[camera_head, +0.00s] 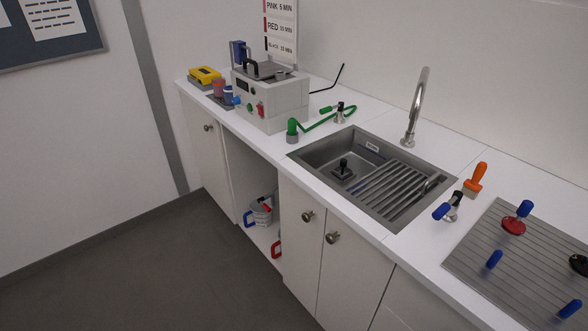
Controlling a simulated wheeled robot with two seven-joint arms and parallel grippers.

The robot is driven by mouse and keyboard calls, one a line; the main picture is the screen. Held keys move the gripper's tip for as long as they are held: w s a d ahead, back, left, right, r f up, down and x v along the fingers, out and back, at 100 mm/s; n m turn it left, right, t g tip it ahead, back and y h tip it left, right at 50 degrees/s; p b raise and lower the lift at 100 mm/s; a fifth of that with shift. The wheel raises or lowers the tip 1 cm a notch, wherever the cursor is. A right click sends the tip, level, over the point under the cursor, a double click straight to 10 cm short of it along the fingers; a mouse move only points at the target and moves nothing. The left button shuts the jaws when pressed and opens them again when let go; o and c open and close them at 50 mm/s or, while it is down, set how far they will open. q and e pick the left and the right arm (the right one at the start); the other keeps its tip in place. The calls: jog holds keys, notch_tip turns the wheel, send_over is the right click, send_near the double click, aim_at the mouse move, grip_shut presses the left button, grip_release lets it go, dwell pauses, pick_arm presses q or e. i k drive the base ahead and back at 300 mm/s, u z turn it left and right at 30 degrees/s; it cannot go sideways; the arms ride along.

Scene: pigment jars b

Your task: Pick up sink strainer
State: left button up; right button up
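The sink strainer appears to be the dark square piece with an upright black knob (343,167) in the left part of the sink basin. It sits low on the basin floor, apart from the slatted rack beside it. The grey sink (310,160) is set into the white counter. Neither of my grippers shows in the head view.
A slatted rack (396,190) covers the sink's right part, and a tall faucet (416,108) stands behind. A grey machine (270,98) and a green-handled tool (292,130) stand left. An orange-handled brush (476,180) and a ribbed mat (487,258) are right. Cabinet knobs (333,238) stick out below.

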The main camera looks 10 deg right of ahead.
aim_at(342, 172)
jog(key=u, duration=0.95)
jog(key=i, duration=1.55)
jog(key=z, duration=3.3)
